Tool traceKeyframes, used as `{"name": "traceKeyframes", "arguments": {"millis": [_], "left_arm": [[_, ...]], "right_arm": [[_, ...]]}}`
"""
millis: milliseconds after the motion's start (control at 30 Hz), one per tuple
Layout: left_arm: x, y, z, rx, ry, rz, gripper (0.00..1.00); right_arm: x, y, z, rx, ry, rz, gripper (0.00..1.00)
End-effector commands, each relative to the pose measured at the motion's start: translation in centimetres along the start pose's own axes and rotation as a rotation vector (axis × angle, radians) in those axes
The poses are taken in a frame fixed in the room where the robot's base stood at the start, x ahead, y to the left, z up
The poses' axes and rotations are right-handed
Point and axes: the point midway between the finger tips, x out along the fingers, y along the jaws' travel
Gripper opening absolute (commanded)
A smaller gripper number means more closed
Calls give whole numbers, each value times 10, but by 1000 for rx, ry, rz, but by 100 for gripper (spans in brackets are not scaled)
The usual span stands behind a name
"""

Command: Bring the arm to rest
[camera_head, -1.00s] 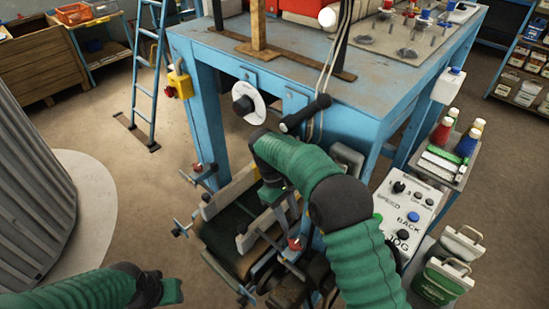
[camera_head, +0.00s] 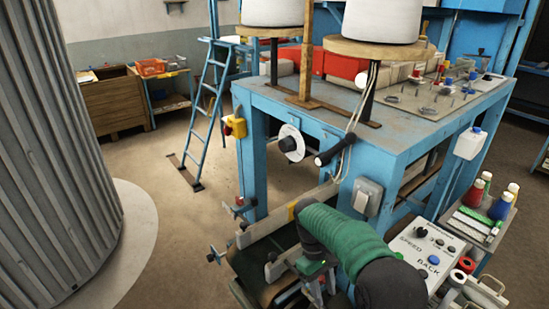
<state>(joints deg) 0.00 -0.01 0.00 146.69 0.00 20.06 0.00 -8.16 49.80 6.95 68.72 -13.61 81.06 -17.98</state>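My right arm, in a green sleeve with dark joints, comes in from the bottom right in the head view. It bends down at its wrist in front of the blue machine table (camera_head: 410,133). My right gripper (camera_head: 316,284) is low, over or beside the small conveyor (camera_head: 262,262) at the table's foot. Its fingers are too small and dark to make out, so I cannot tell whether it is open or holds anything. My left arm and gripper are out of view.
A control panel (camera_head: 428,250) with knobs and buttons stands right of my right arm. A small shelf with bottles (camera_head: 487,215) is beside it. A ribbed grey silo (camera_head: 55,150) fills the left. A blue ladder (camera_head: 208,100) stands behind. Floor between is clear.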

Motion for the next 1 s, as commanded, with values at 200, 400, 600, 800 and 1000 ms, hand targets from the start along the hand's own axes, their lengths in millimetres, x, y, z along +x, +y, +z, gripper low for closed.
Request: {"name": "traceKeyframes", "arguments": {"millis": [200,400,600,800,1000], "left_arm": [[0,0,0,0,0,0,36],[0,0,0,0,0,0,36],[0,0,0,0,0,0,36],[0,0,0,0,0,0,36],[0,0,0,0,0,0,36]], "right_arm": [[1,-1,15,56,66,1,34],[4,-7,40,142,164,-1,34],[17,-18,85,301,309,-15,34],[45,-42,149,543,500,-39,34],[59,-53,172,640,569,-49,34]]}}
